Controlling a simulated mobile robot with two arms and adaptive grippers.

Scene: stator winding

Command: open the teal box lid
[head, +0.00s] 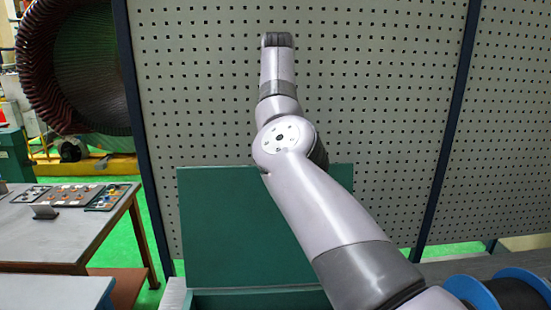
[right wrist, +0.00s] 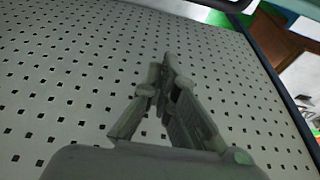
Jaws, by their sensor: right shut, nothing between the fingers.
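The teal box (head: 255,299) is at the bottom middle of the head view, with only its upper edge in the picture. Its teal lid (head: 222,225) stands up steeply at the back of the box, a broad flat panel facing me. My right arm crosses in front of the lid and hides its right part. My right gripper (right wrist: 161,75) shows in the right wrist view, shut and empty, with the pegboard behind it. In the head view its fingers cannot be made out at the arm's upper end, above the lid. My left gripper is not in view.
A grey pegboard (head: 385,110) with dark posts stands behind the box. A table (head: 75,222) with trays of small parts (head: 75,195) is at the left. A blue-rimmed black spool (head: 510,292) lies at bottom right. A large wound stator (head: 85,65) is at far left.

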